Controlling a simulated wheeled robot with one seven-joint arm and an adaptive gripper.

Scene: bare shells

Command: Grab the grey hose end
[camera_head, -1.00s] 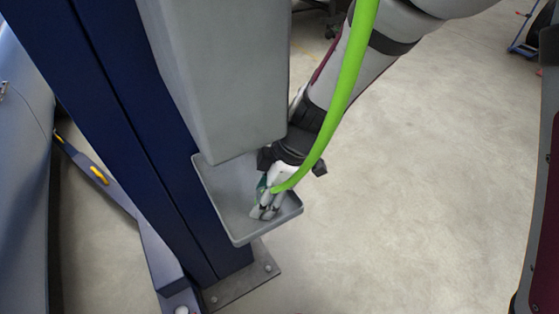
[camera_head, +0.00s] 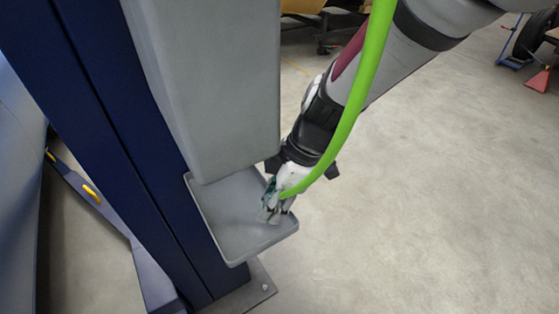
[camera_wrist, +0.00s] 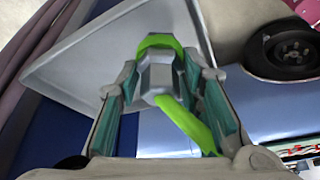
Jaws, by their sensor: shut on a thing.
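The grey hose end (camera_wrist: 158,74) is a faceted grey fitting on a bright green hose (camera_head: 352,105). In the wrist view it sits between my two fingers, and the green hose (camera_wrist: 188,126) shows beside it. My gripper (camera_head: 270,212) is shut on the hose end, over the grey tray (camera_head: 222,212). My gripper's fingertips (camera_wrist: 160,70) show at both sides of the fitting in the wrist view. In the head view the fitting is mostly hidden by my fingers. I cannot tell whether it touches the tray.
A large grey box (camera_head: 215,90) hangs above the tray, against a dark blue post (camera_head: 110,130). The concrete floor (camera_head: 400,210) on the right is open. A wheel (camera_wrist: 282,50) shows in the wrist view.

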